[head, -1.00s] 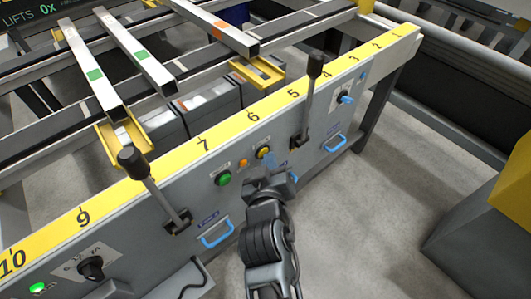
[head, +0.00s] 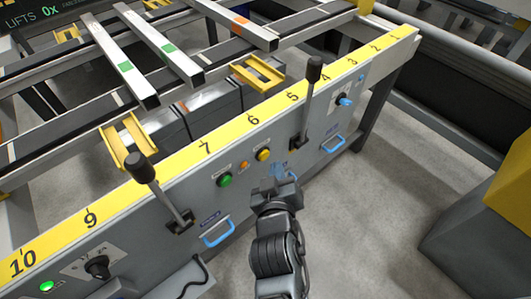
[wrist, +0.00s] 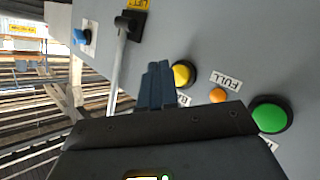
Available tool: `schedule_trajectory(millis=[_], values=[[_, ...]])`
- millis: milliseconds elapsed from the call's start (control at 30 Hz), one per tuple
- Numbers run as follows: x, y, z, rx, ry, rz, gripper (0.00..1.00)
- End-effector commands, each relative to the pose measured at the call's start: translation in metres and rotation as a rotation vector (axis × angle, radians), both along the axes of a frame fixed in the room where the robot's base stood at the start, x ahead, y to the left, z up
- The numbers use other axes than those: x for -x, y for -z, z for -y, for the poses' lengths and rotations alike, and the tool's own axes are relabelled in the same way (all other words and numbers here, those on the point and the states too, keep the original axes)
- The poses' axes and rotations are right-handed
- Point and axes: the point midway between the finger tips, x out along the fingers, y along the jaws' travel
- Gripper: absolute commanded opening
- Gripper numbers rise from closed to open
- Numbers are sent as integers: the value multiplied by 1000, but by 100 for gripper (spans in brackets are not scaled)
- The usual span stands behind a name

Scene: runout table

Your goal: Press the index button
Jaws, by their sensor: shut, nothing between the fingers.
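A yellow push button (head: 263,155) and a green push button (head: 225,180) sit on the grey front panel (head: 185,185), with a small orange lamp (head: 244,166) between them. In the wrist view the yellow button (wrist: 183,73) is beside my fingertips and the green one (wrist: 270,114) is farther right. The lamp's label reads "FULL"; the labels of the buttons are partly hidden or too small to read, so I cannot tell which one is index. My gripper (head: 280,170) is shut and empty, below and right of the yellow button; its blue fingers (wrist: 158,85) appear apart from it.
Two black-knobbed levers, one left (head: 140,168) and one right (head: 315,68), stick out from the panel. Blue handles (head: 218,234) and a blue knob (head: 345,101) are also on it. Metal bars (head: 165,48) lie across the table. A yellow-topped block (head: 512,195) stands right.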

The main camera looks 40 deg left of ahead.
Motion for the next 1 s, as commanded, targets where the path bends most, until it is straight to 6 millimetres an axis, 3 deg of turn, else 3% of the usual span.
schedule_trajectory(millis=[467, 1000], values=[[4, -3, 40, 0, 1, -3, 0], [4, 0, 42, 0, 1, -1, 0]])
